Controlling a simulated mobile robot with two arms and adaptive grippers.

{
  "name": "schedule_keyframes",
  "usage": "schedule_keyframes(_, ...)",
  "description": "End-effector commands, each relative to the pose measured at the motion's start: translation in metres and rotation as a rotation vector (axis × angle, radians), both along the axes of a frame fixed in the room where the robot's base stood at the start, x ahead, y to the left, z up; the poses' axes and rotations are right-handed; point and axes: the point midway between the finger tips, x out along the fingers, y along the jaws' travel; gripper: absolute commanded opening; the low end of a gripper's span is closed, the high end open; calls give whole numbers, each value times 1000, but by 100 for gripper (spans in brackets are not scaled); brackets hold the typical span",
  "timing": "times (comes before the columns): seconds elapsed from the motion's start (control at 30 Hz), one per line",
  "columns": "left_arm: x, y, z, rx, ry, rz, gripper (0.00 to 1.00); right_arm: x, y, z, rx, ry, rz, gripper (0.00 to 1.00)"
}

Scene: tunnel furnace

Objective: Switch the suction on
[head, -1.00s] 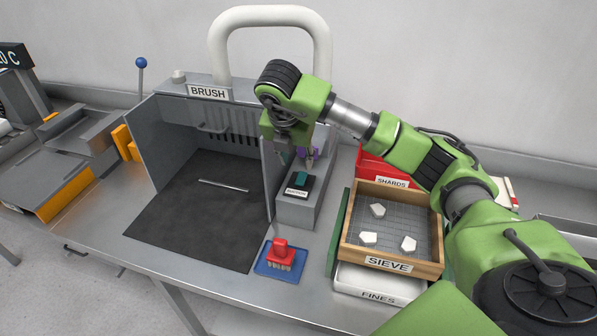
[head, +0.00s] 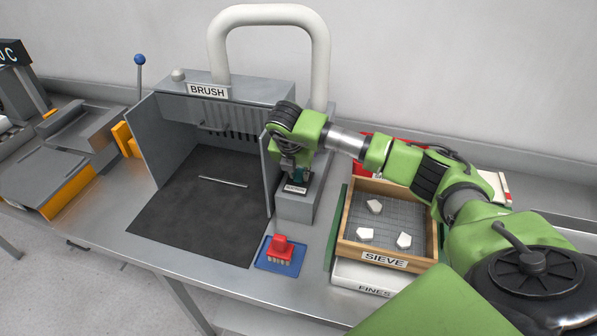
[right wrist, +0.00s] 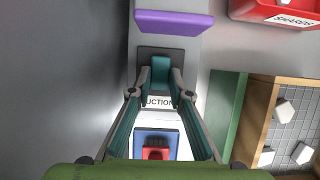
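The suction switch is a teal rocker (right wrist: 161,70) on a dark plate, on top of a grey box (head: 294,208) beside the brush booth. Its SUCTION label (right wrist: 160,102) is partly hidden by a finger in the right wrist view. My right gripper (right wrist: 161,84) points down over the switch. Its two fingers are apart, one on each side of the rocker, with a small gap seeming to show. I cannot tell whether the fingertips touch it. In the head view my right gripper (head: 296,172) hides most of the switch. My left gripper is not in view.
A purple strip (right wrist: 175,22) sits behind the switch. The booth's side wall (head: 267,180) stands close left. A red brush (head: 281,248) on a blue mat (head: 262,262) lies in front. The wooden sieve (head: 343,245) and red shards bin (right wrist: 270,10) are right.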

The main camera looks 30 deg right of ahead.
Motion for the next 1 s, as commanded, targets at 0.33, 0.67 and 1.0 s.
schedule_keyframes(0.33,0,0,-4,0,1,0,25,1,-2,-1,28,28,-6,0)
schedule_keyframes(0.67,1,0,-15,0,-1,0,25,7,-8,2,206,178,-6,0)
schedule_keyframes(1.0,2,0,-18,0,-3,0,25,9,-10,3,301,256,-2,0)
